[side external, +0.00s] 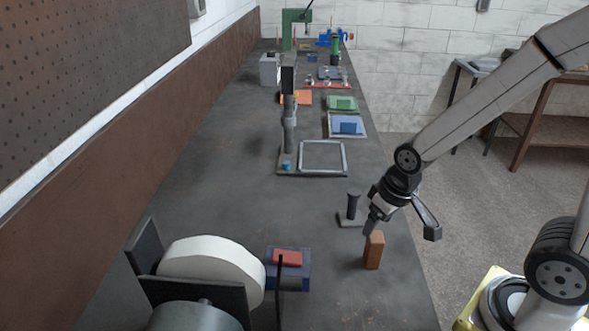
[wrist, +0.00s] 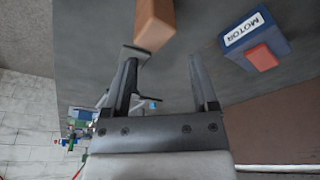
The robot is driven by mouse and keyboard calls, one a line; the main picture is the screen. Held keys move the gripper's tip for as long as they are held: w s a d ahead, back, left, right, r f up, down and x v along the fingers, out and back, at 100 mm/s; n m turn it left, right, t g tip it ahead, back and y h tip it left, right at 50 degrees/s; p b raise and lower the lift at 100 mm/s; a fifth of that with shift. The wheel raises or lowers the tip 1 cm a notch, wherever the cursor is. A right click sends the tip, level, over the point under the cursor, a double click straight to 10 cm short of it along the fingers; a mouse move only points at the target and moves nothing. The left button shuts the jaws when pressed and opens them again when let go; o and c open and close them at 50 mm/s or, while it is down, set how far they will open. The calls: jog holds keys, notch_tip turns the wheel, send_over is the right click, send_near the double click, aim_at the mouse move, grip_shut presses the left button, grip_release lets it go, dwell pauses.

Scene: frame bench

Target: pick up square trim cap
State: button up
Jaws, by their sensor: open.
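No part is plainly marked as the square trim cap, and I cannot tell for certain which one it is. An upright orange-brown block (side external: 374,250) with a square-looking top stands on the bench near its right edge. It also shows at the top of the wrist view (wrist: 153,22). My gripper (side external: 370,229) hangs close to the block's top in the side view; whether they touch is unclear. In the wrist view my gripper (wrist: 163,60) has its fingers wide apart with nothing held between them, and the block lies beyond the fingertips.
A dark post on a flat base (side external: 351,212) stands just behind the block. A blue box with a red top (side external: 288,267), labelled MOTOR in the wrist view (wrist: 255,42), sits left. A grey rectangular frame (side external: 322,143) and stand lie farther back. Bench between is clear.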

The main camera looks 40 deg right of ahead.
jog(key=shift+w+d+m, duration=0.25)
jog(key=shift+w+m, duration=0.35)
jog(key=shift+m, duration=0.3)
jog(key=w+d+m+g, duration=0.1)
jog(key=w+d+m, duration=0.3)
jog(key=m, duration=0.5)
jog(key=m+g, duration=0.1)
jog(key=m, duration=0.8)
send_over(352, 204)
jog(key=shift+s, duration=0.15)
jog(key=m, duration=0.1)
jog(key=w+d+m, duration=0.1)
jog(key=m, duration=0.1)
jog(key=shift+w+f+g, duration=0.1)
jog(key=shift+w+g, duration=0.05)
jog(key=shift+g, duration=0.15)
jog(key=shift+s+f, duration=0.15)
jog(key=shift+f, duration=1.8)
jog(key=shift+s+f, duration=0.1)
jog(key=shift+f, duration=1.85)
grip_shut()
